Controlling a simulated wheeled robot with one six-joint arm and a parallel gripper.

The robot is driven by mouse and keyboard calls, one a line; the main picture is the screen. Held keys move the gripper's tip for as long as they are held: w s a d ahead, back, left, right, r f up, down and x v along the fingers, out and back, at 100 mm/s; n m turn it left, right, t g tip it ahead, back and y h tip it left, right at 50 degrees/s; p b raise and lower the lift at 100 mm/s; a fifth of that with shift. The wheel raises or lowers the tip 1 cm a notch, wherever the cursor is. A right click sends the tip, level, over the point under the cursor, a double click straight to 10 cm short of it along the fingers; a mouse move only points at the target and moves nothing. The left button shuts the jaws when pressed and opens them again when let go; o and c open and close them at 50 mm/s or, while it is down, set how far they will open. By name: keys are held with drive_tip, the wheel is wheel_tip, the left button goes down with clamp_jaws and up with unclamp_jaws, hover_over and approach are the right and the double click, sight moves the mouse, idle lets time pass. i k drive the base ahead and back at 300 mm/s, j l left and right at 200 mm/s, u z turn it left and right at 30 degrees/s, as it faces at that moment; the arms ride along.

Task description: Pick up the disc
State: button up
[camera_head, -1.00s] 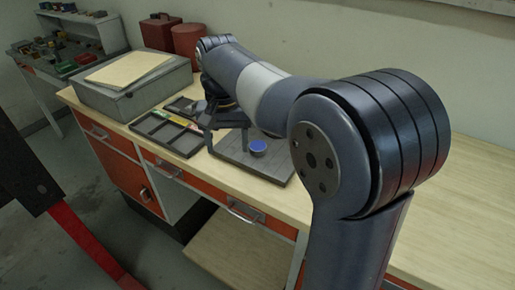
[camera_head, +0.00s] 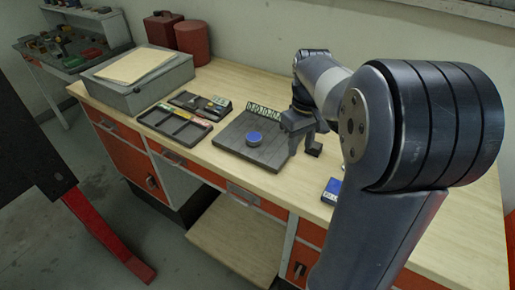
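A round disc with a blue top (camera_head: 254,138) lies on a dark grey board (camera_head: 236,146) on the workbench. My gripper (camera_head: 303,148) hangs pointing down to the right of the disc, near the board's right edge. Its two fingers stand apart with nothing visible between them. The gripper and disc are clearly apart. The gripper's exact height over the bench is hard to tell.
A dark compartment tray (camera_head: 176,126) and a smaller tray (camera_head: 200,103) lie left of the board. A grey metal box (camera_head: 138,84) and red canisters (camera_head: 193,45) stand behind. A small blue item (camera_head: 332,190) lies front right. Bare wooden bench (camera_head: 216,82) shows behind the board.

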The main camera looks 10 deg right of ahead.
sight(253, 138)
drive_tip(key=k+z, duration=0.2)
drive_tip(key=z, duration=0.2)
drive_tip(key=k+l+z, duration=0.1)
drive_tip(key=k+z, duration=0.15)
drive_tip(key=z, duration=0.2)
drive_tip(key=i+j+z, duration=0.2)
drive_tip(key=j, duration=0.25)
drive_tip(key=j+z, duration=0.25)
drive_tip(key=j, duration=0.25)
drive_tip(key=i+j+z, duration=0.2)
drive_tip(key=j, duration=1.95)
drive_tip(key=i, duration=0.05)
